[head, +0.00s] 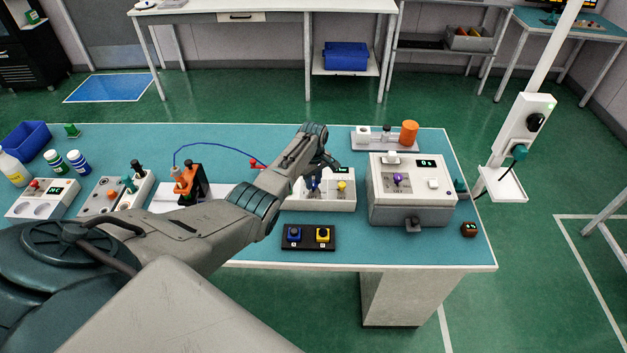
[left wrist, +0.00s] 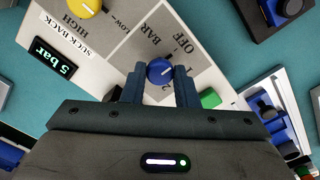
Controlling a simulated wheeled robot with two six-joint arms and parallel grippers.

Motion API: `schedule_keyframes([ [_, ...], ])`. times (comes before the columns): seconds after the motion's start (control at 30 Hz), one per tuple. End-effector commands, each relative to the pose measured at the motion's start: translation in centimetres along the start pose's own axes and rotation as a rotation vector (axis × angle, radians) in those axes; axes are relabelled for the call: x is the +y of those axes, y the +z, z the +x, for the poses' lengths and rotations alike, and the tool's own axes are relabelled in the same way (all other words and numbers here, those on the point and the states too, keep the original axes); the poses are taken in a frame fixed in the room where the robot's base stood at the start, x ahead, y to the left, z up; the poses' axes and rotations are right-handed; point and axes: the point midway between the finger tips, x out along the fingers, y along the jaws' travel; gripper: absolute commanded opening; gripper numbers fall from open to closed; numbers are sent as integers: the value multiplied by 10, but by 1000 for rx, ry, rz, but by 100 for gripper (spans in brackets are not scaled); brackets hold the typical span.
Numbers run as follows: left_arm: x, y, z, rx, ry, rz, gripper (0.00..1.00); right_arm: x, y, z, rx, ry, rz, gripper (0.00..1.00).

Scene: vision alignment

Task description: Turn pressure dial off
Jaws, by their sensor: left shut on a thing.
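The pressure dial is a blue knob (left wrist: 159,71) on a white panel (left wrist: 110,75), beside the printed words BAR and OFF. My left gripper (left wrist: 160,84) is shut on this knob, one finger on each side. In the head view my left gripper (head: 317,172) reaches down over the white dispenser box (head: 320,203) and hides part of it. A small display (left wrist: 54,58) on the panel reads about 5 bar. A yellow knob (left wrist: 84,5) marked LOW and HIGH for suck back sits beside the dial. I cannot tell exactly where the dial points. My right gripper is not in view.
A grey-white machine (head: 412,205) with a purple knob stands right of the dispenser. A black plate (head: 308,242) with a blue and a yellow piece lies in front. An orange holder (head: 187,185) stands to the left. The table front is mostly clear.

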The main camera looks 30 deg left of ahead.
Motion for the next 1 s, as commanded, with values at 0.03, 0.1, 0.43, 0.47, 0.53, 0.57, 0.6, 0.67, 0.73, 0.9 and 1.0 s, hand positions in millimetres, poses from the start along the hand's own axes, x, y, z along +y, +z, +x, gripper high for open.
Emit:
schedule_keyframes([
  [0.03,0,0,0,0,0,-15,4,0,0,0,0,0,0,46],
  [0.1,0,0,0,0,0,-33,4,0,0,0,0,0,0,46],
  [0.43,0,0,0,0,1,-62,4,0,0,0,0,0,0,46],
  [0.47,0,0,0,0,1,-62,4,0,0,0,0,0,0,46],
  [0.53,0,0,0,0,1,-62,4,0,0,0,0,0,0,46],
  [0.57,0,0,0,0,1,-62,4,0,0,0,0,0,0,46],
  [0.6,0,0,0,0,1,-62,4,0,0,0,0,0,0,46],
  [0.67,0,0,0,0,1,-61,4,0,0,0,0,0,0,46],
  [0.73,0,0,0,0,1,-61,39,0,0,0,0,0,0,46],
  [0.9,0,0,0,0,0,-61,48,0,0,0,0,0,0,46],
  [1.0,0,0,0,0,0,-60,48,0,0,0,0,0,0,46],
])
